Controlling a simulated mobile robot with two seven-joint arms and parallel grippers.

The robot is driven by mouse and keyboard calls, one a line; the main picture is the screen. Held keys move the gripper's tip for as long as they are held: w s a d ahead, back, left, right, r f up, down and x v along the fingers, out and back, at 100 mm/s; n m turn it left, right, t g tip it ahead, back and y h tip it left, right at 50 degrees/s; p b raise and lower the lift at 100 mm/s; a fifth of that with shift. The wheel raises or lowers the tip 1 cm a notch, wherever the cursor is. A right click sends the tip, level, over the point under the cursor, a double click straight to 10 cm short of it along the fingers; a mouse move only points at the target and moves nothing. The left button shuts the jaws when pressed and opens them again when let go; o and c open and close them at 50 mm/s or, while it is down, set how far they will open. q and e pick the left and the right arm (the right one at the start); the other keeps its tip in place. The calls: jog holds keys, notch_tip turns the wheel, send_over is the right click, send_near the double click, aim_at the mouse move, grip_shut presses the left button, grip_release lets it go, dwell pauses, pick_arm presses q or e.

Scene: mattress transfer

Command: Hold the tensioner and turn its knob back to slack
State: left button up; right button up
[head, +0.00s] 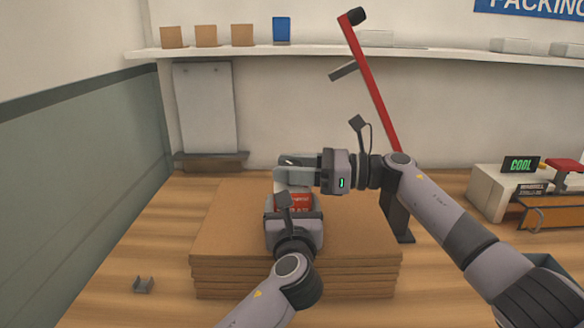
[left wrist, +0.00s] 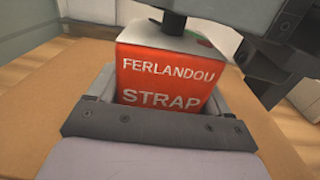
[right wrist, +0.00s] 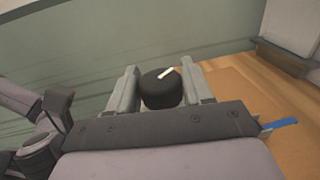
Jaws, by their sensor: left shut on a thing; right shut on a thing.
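The tensioner (head: 293,201) is a red box with a pale top, upright on the brown stack. In the left wrist view its red face (left wrist: 165,80) reads "FERLANDOU STRAP". My left gripper (head: 293,212) is shut on its body, with a finger on each side. My right gripper (head: 287,170) reaches in from the right above the box. In the right wrist view its fingers flank the round black knob (right wrist: 160,92), shut on it. The knob's white mark points up and right in that view. The knob is mostly hidden by my right gripper in the head view.
The tensioner stands on a stack of flat brown sheets (head: 225,235). A leaning red bar (head: 370,80) rises behind my right arm. A "COOL" display (head: 520,165) sits on a machine at right. The wood floor at left is mostly clear.

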jog(key=shift+w+d+n+g, duration=0.2)
jog(key=shift+w+n+g, duration=0.1)
jog(key=shift+g, duration=0.2)
jog(key=shift+s+n+g, duration=0.2)
jog(key=shift+n+g, duration=0.1)
jog(key=shift+g, duration=0.1)
jog(key=o, duration=0.9)
jog(key=shift+o, duration=0.2)
jog(key=d, duration=1.2)
